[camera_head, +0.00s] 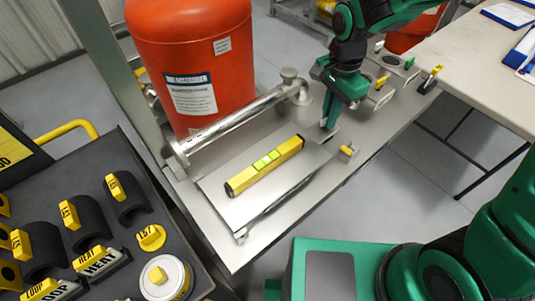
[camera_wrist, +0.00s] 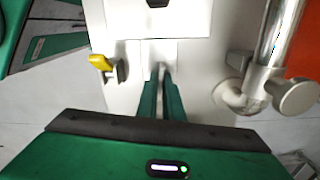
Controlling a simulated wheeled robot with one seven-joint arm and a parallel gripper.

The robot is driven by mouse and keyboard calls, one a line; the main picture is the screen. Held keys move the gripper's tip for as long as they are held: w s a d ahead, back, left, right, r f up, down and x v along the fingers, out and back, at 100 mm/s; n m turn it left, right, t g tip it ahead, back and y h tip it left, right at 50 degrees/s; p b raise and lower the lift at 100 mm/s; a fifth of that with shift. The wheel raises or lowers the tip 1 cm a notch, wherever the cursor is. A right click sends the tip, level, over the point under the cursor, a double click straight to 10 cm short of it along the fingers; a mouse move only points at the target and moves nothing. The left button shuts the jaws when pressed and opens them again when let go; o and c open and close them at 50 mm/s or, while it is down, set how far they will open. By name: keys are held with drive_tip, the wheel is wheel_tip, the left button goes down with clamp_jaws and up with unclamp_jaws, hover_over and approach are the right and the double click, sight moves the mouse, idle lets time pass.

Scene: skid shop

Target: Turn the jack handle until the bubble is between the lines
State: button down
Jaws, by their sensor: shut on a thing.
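A yellow spirit level (camera_head: 265,166) with black ends and bright green vial windows lies on a flat grey plate (camera_head: 225,205). Its bubble is too small to tell against the lines. The level's dark end (camera_wrist: 158,3) shows at the top edge of the wrist view. My gripper (camera_head: 328,125) points down at the plate's far right end, beside the pipe elbow. In the wrist view its two green fingers (camera_wrist: 162,78) are close together, shut on what seems to be the jack handle. The fingers hide nearly all of the handle.
A yellow-tipped lever (camera_head: 347,151) stands close beside my fingers, and also shows in the wrist view (camera_wrist: 101,63). A metal pipe (camera_head: 235,120) and a red tank (camera_head: 190,60) stand behind the level. A dark tray (camera_head: 120,235) with labelled parts is at lower left.

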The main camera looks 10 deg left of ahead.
drive_tip(key=shift+a+m, duration=0.1)
drive_tip(key=shift+m, duration=0.5)
drive_tip(key=c, duration=1.9)
unclamp_jaws()
drive_tip(key=shift+r, duration=3.5)
drive_tip(key=n, duration=0.3)
drive_tip(key=shift+r, duration=0.4)
